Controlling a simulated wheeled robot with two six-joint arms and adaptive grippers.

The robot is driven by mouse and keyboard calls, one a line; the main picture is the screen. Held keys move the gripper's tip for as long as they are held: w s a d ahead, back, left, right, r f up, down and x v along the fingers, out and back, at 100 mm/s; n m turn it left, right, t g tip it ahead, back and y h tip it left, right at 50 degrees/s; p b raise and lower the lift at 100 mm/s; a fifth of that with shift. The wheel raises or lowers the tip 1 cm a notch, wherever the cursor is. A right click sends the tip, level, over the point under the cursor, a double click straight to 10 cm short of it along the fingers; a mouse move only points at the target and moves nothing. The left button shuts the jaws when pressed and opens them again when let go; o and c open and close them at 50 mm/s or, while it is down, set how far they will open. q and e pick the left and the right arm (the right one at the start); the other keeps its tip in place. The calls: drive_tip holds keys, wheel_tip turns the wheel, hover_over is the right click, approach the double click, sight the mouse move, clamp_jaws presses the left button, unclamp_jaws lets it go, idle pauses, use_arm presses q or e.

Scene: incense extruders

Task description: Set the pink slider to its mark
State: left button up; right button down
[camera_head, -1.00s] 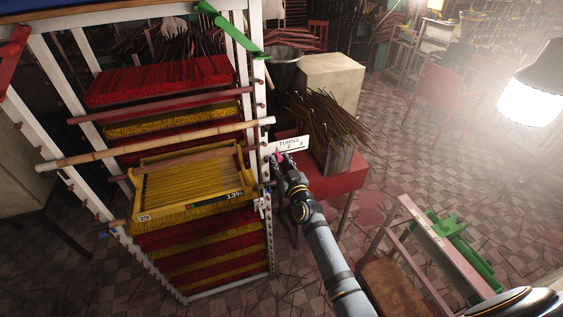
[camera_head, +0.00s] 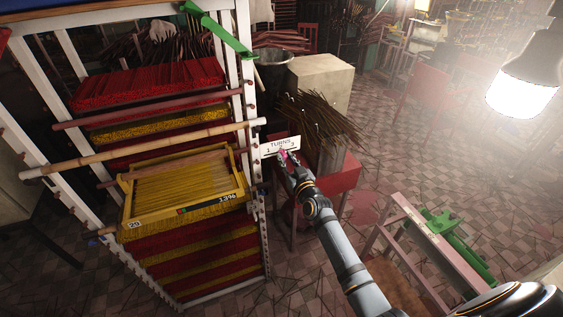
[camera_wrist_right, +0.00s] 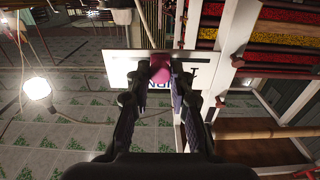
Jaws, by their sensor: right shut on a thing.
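The pink slider (camera_head: 283,155) sits on the white TURNS plate (camera_head: 279,145), which is fixed to the right post of the white rack. The plate carries numbers along its lower edge, partly covered by my gripper. My right gripper (camera_head: 287,158) reaches the plate and is shut on the slider. In the right wrist view the pink slider (camera_wrist_right: 160,74) shows as a round knob between the fingertips (camera_wrist_right: 160,76), in front of the white plate (camera_wrist_right: 115,69). Which number the slider stands at cannot be told. My left gripper is not in view.
A bamboo pole (camera_head: 150,147) sticks out near the plate. A red table (camera_head: 342,177) with incense bundles stands behind my right arm. A green-topped stand (camera_head: 450,235) is at right.

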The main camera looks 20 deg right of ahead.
drive_tip(key=c, duration=1.2)
unclamp_jaws()
drive_tip(key=shift+a, duration=0.1)
drive_tip(key=shift+s, duration=0.35)
drive_tip(key=s, duration=1.1)
drive_tip(key=shift+s+d, duration=0.1)
drive_tip(key=shift+d, duration=0.15)
